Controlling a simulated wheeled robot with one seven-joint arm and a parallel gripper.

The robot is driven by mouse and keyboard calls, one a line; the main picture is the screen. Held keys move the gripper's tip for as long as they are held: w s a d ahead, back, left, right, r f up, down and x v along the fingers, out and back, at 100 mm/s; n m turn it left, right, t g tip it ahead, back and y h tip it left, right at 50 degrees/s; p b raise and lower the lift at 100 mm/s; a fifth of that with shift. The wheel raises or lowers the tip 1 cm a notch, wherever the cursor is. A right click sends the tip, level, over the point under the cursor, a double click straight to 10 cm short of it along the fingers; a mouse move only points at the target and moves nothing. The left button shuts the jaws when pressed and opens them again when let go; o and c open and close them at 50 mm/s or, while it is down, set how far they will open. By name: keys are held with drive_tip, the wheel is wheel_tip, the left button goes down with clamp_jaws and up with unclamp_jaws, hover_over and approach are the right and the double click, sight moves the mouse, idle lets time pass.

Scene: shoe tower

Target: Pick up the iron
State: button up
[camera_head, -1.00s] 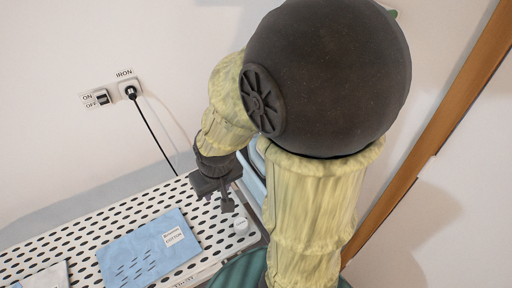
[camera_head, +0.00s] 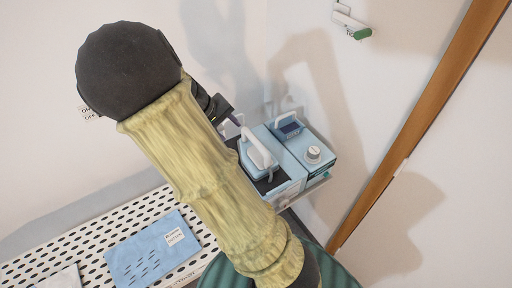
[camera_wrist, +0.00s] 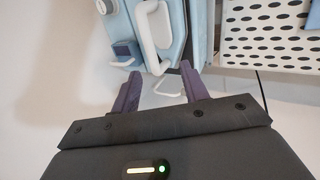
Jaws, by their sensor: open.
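The iron (camera_head: 258,151), light blue with a white loop handle, rests on its light blue station (camera_head: 322,165) at the right end of the board. In the wrist view the iron's white handle (camera_wrist: 145,32) shows at the top, just beyond the fingertips. My gripper (camera_head: 228,113) is beside the iron, to its upper left in the head view, partly behind my arm. In the wrist view my gripper (camera_wrist: 160,74) is open and empty, its two purple fingers apart. The fingertips appear close to the handle, but I cannot tell the exact gap.
A white perforated ironing board (camera_head: 75,235) holds a folded blue cloth (camera_head: 150,255). The station has a white dial (camera_head: 313,153) and a dark display with a small white handle (camera_head: 288,120). A green-tipped wall holder (camera_head: 352,25) and wooden door frame (camera_head: 425,120) are at right.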

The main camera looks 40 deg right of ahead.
sight(254, 141)
drive_tip(key=shift+w+d+r+h, duration=0.2)
drive_tip(key=shift+w+d+r, duration=0.05)
drive_tip(key=shift+r, duration=0.25)
drive_tip(key=shift+w+d+r+h, duration=0.2)
drive_tip(key=shift+d+r, duration=0.05)
drive_tip(key=shift+r, duration=0.2)
drive_tip(key=p+x, duration=0.3)
drive_tip(key=x, duration=0.9)
drive_tip(key=shift+f, duration=0.15)
drive_tip(key=shift+s+d+f+p, duration=0.15)
drive_tip(key=shift+d+f+p, duration=0.15)
drive_tip(key=shift+f+p, duration=0.15)
drive_tip(key=shift+p+x, duration=0.8)
drive_tip(key=shift+x, duration=1.25)
drive_tip(key=shift+a+f, duration=0.15)
drive_tip(key=shift+a, duration=0.05)
